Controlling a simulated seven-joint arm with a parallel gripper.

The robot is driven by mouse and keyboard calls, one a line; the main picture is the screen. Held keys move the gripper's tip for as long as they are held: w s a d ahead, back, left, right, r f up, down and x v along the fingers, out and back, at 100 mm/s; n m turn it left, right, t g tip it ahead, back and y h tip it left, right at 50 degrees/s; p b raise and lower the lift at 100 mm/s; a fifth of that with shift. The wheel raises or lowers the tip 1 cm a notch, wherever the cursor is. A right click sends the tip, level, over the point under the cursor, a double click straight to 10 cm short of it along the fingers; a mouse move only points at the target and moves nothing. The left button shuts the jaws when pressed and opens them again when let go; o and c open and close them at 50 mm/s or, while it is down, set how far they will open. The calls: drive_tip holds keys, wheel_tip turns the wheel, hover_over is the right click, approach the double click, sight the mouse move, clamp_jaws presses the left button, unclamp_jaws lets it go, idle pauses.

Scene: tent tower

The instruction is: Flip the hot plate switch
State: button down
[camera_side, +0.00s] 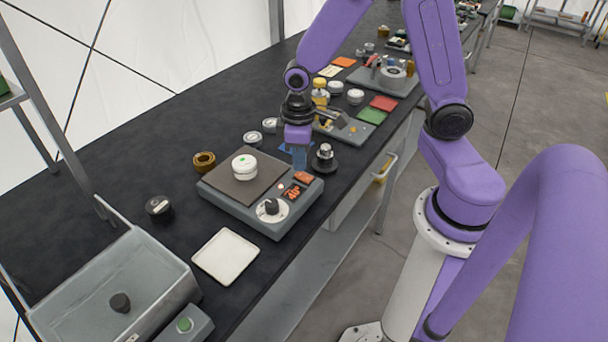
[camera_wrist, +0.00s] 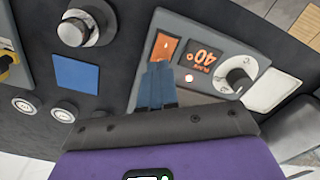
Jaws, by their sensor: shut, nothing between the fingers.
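The hot plate (camera_side: 240,213) is a grey box with a dark square top, standing on the black bench. Its orange rocker switch (camera_side: 304,177) is on the front panel, near the right end. In the wrist view the switch (camera_wrist: 164,47) lies just beyond my fingertips, beside an orange display (camera_wrist: 206,57) reading 40° and a round knob (camera_wrist: 238,76). My gripper (camera_side: 298,160) points down over that end of the hot plate, shut and empty. Its blue fingers (camera_wrist: 157,82) are together, close to the switch; I cannot tell whether they touch it.
A white round container (camera_side: 244,167) sits on the hot plate's top. A dark stand with a metal knob (camera_side: 324,157) is close to the right of my gripper. A white tray (camera_side: 225,257) lies in front, a grey basin (camera_side: 120,285) at lower left.

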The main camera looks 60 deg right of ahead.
sight(300, 174)
drive_tip(key=shift+f, duration=0.9)
idle(0.8)
drive_tip(key=shift+r, duration=3.5)
drive_tip(key=s+a+r+n, duration=0.1)
drive_tip(key=s+r+n, duration=0.1)
drive_tip(key=s, duration=0.7)
drive_tip(key=s+a+r+n, duration=0.2)
drive_tip(key=s+n, duration=0.2)
drive_tip(key=s, duration=0.5)
drive_tip(key=shift+r+n, duration=0.3)
